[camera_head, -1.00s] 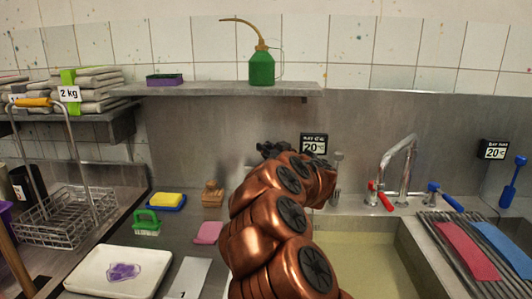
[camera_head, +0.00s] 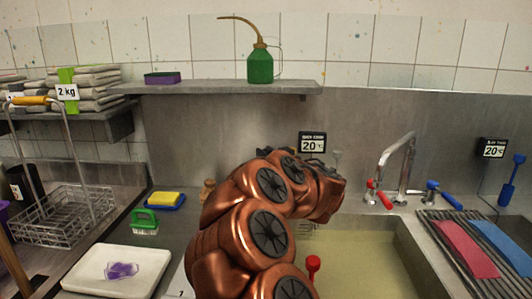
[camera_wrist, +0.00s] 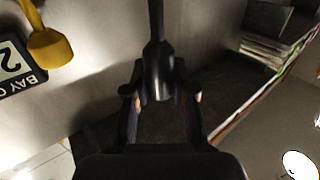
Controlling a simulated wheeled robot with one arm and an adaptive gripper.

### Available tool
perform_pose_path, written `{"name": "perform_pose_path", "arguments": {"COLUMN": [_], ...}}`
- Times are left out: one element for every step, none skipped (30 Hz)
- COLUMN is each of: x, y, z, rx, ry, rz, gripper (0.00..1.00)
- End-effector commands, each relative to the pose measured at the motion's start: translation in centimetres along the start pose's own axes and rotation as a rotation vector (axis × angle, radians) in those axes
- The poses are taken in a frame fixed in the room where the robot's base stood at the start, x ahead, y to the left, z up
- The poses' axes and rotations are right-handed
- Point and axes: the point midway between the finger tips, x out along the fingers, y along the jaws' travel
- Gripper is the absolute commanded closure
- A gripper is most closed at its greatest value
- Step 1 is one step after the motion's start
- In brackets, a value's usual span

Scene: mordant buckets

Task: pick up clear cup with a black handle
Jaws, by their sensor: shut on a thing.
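My gripper (camera_wrist: 160,98) shows in the wrist view with its two dark fingers on either side of a black handle (camera_wrist: 157,72). It is shut on this handle, whose thin black shaft runs up out of the top of the picture. No clear cup body can be made out in the wrist view. In the head view my copper arm covers the gripper and whatever it holds, near the back of the sink.
The sink (camera_head: 385,262) holds pale yellowish liquid, with a red knob (camera_head: 313,263) beside my arm. A tap (camera_head: 396,165) stands behind it. A rack (camera_head: 475,245) with red and blue pieces lies right. A white tray (camera_head: 82,280) and green brush (camera_head: 145,220) are left.

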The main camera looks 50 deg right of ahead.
Motion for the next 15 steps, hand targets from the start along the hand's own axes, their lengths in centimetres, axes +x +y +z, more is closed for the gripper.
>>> {"name": "perform_pose_path", "arguments": {"x": [-0.4, -0.7, -1.0, -1.2, -1.5, -1.8, -2.0, -2.2, -2.5, -2.7, -2.9, -3.2, -3.4, -3.5, -3.8], "y": [-0.2, -0.3, -0.5, -0.6, -0.7, -0.9, -1.0, -1.2, -1.3, -1.4, -1.6, -1.7, -1.8, -1.9, -2.0], "z": [-0.1, -0.1, -0.2, -0.2, -0.2, -0.3, -0.3, -0.3, -0.4, -0.5, -0.5, -0.5, -0.5, -0.5, -0.5], "rx": [-0.001, -0.001, -0.001, -0.001, -0.001, 0.000, 0.000, 0.000, 0.000, -0.001, -0.001, -0.001, 0.000, 0.000, 0.000], "ry": [0.001, 0.001, 0.000, 0.000, 0.001, 0.002, 0.002, 0.003, 0.003, 0.003, 0.003, 0.003, 0.002, 0.002, 0.002], "rz": [0.001, 0.001, 0.001, 0.002, 0.002, 0.002, 0.001, 0.000, -0.001, -0.001, -0.002, -0.002, -0.002, -0.002, -0.001], "gripper": [1.00, 1.00, 1.00, 1.00, 1.00, 1.00, 1.00, 1.00, 1.00, 1.00, 1.00, 1.00, 1.00, 1.00, 1.00]}}
